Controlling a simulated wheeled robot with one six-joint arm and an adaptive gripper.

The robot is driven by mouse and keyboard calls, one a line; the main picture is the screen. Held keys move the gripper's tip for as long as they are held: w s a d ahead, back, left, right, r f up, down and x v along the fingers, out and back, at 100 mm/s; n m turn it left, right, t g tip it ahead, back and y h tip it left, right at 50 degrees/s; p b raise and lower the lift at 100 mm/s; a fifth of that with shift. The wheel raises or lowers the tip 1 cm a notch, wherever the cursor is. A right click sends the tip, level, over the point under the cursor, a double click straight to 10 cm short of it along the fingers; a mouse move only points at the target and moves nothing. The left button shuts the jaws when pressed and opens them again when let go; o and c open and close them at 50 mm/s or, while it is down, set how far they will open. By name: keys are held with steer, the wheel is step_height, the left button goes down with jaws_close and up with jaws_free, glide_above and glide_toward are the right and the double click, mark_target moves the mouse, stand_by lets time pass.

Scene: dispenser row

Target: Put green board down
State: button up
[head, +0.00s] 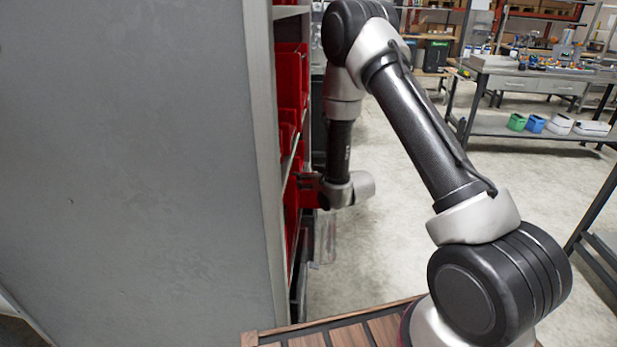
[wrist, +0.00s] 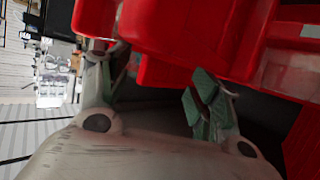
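My gripper (wrist: 158,78) is in the wrist view with its two fingers spread apart. Each finger carries a ridged green pad, and I see nothing held between them. The fingers are close to a red bin (wrist: 190,35), which fills the space just beyond and above them; whether they touch it I cannot tell. In the head view my wrist is at the shelf opening, and the gripper is largely hidden among red bins (head: 291,75). I cannot make out a green board in either view.
A grey cabinet side (head: 130,160) fills the left of the head view, its edge close to my arm. Open concrete floor (head: 385,205) lies right of the shelf. A workbench (head: 545,75) stands at the far right, with a small green container (head: 517,122) on its lower shelf.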

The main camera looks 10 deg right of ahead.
steer(key=s+d+r+m+g+h, duration=0.1)
steer(key=s+d+r, duration=0.35)
steer(key=r, duration=0.25)
steer(key=s+d+r+g+h, duration=0.1)
steer(key=s+d+r+h, duration=0.15)
steer(key=s+r, duration=0.3)
steer(key=s+d+r+m+g+h, duration=0.1)
steer(key=s+d+r, duration=0.35)
steer(key=r, duration=0.25)
steer(key=s+d+r+g, duration=0.1)
steer(key=s+r+g, duration=0.1)
steer(key=s, duration=0.7)
steer(key=s+d+r+m+g, duration=0.1)
steer(key=s+r, duration=0.3)
steer(key=s, duration=0.5)
steer(key=s+d+r+m+g, duration=0.1)
steer(key=s+d+r+g, duration=0.1)
steer(key=s, duration=0.7)
steer(key=shift+s+d+r+g, duration=0.3)
steer(key=shift+r+g, duration=0.1)
steer(key=shift+r, duration=0.15)
steer(key=shift+h, duration=0.25)
